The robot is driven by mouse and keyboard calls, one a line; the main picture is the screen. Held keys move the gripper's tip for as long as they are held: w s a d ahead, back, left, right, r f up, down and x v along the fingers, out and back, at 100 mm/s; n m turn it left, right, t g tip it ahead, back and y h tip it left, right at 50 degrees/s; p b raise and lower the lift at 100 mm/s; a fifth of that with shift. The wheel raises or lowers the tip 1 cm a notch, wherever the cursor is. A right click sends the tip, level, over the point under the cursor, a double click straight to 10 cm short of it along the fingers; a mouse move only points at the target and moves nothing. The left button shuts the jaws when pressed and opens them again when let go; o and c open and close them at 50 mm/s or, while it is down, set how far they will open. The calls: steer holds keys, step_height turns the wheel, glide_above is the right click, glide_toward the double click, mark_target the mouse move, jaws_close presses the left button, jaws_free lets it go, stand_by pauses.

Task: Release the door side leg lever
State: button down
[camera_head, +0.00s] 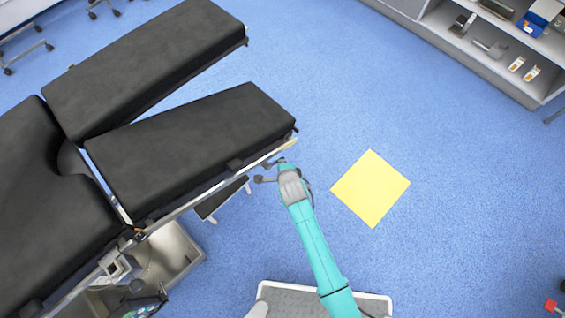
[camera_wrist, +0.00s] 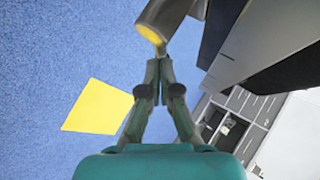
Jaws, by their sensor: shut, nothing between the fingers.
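The operating table has two black leg pads; the nearer one (camera_head: 190,145) has a metal side rail ending near my gripper. A grey rounded bar with a yellow end (camera_wrist: 151,35), which looks like the leg lever, is at the top of the wrist view. In the head view a small yellowish end (camera_head: 289,145) shows at the rail's tip. My gripper (camera_wrist: 160,60) is shut and empty, its fingertips together just by the bar's yellow end. I cannot tell whether they touch. In the head view my gripper (camera_head: 281,161) is beside the nearer pad's outer corner.
A yellow square (camera_head: 371,188) lies on the blue floor to the right of my arm. The farther leg pad (camera_head: 145,62) is at upper left. A metal table base (camera_head: 165,262) stands at lower left. A shelf unit (camera_head: 465,60) is at upper right. Floor between is clear.

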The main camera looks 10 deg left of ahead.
steer(key=f+m+g+y, duration=0.1)
steer(key=g, duration=0.1)
steer(key=s+a+f+m+g+y, duration=0.1)
steer(key=g+y, duration=0.1)
steer(key=f+m+g+y, duration=0.1)
steer(key=g+y, duration=0.1)
steer(key=g, duration=0.1)
steer(key=shift+s+a, duration=0.2)
steer(key=shift+s, duration=0.15)
steer(key=shift+r, duration=0.15)
steer(key=shift+r, duration=0.55)
steer(key=shift+d, duration=0.1)
